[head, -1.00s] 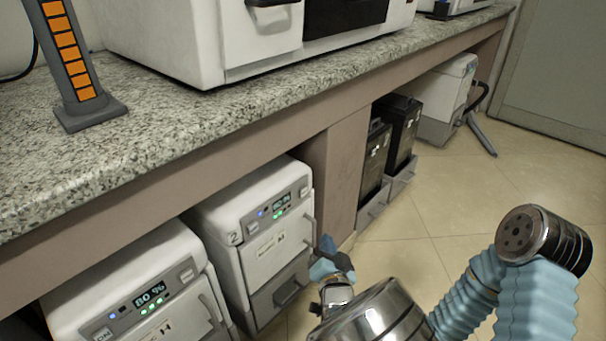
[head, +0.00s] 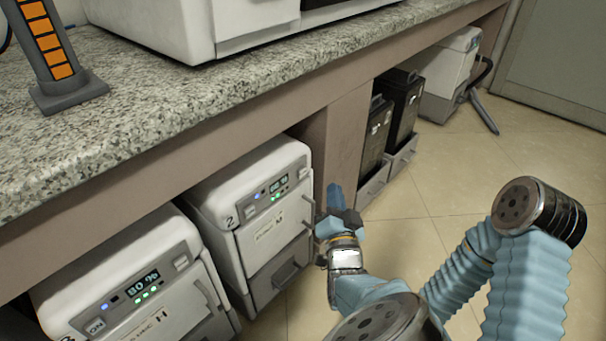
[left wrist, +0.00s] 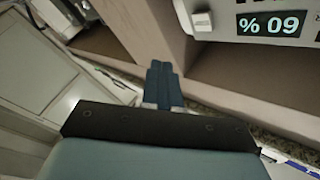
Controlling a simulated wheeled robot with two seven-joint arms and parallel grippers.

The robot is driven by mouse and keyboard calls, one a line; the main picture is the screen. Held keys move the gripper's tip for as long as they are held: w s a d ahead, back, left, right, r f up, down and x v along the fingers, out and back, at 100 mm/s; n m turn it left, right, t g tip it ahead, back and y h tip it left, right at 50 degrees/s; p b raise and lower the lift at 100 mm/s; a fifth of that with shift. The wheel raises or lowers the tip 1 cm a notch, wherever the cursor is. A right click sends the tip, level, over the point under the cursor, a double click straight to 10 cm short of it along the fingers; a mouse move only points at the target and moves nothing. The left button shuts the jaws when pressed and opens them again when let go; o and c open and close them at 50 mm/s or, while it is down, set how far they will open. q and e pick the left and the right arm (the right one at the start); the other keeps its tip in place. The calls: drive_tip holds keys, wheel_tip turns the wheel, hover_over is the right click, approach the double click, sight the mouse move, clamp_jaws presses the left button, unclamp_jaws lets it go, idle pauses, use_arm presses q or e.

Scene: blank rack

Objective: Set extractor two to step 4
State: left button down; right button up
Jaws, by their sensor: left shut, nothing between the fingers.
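Extractor two (head: 268,232) is a white box unit under the bench with a "2" on its front corner. Its small dark display (head: 279,184) and lit blue and green indicators are on the upper front panel; the digits are small in the head view. In the left wrist view an upside-down display (left wrist: 272,25) reads 60 %, with a pale button or knob (left wrist: 203,22) beside it. My left gripper (head: 336,196) is shut and empty, fingers pointing up, just right of extractor two's front. The fingers also show in the left wrist view (left wrist: 162,82). My right gripper is not in view.
Another white extractor (head: 185,290) with an 80 % display stands at the left. Black boxes (head: 404,100) sit in grey trays past a bench support (head: 345,140). The granite counter (head: 170,105) overhangs the units. Tiled floor (head: 450,180) at the right is open.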

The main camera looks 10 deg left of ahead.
use_arm(q)
drive_tip(key=shift+w+a+b, duration=0.1)
drive_tip(key=shift+w+a, duration=0.45)
drive_tip(key=shift+a, duration=0.25)
drive_tip(key=shift+w+a+b, duration=0.15)
drive_tip(key=shift+w+a, duration=0.45)
drive_tip(key=shift+a, duration=0.2)
drive_tip(key=shift+w+a+b, duration=0.1)
drive_tip(key=shift+w+a, duration=0.45)
drive_tip(key=shift+a, duration=0.25)
drive_tip(key=shift+w+a, duration=0.1)
drive_tip(key=shift+w+a, duration=0.15)
drive_tip(key=shift+a, duration=0.05)
drive_tip(key=shift+w+a, duration=0.25)
drive_tip(key=shift+a, duration=0.1)
idle(0.9)
drive_tip(key=shift+s+d, duration=0.5)
drive_tip(key=shift+d, duration=0.2)
drive_tip(key=shift+s+d+p, duration=0.25)
drive_tip(key=shift+s+d, duration=0.5)
drive_tip(key=shift+d, duration=0.25)
drive_tip(key=shift+s+d+p, duration=0.25)
drive_tip(key=shift+s+d, duration=0.45)
drive_tip(key=shift+d, duration=0.3)
idle(1.3)
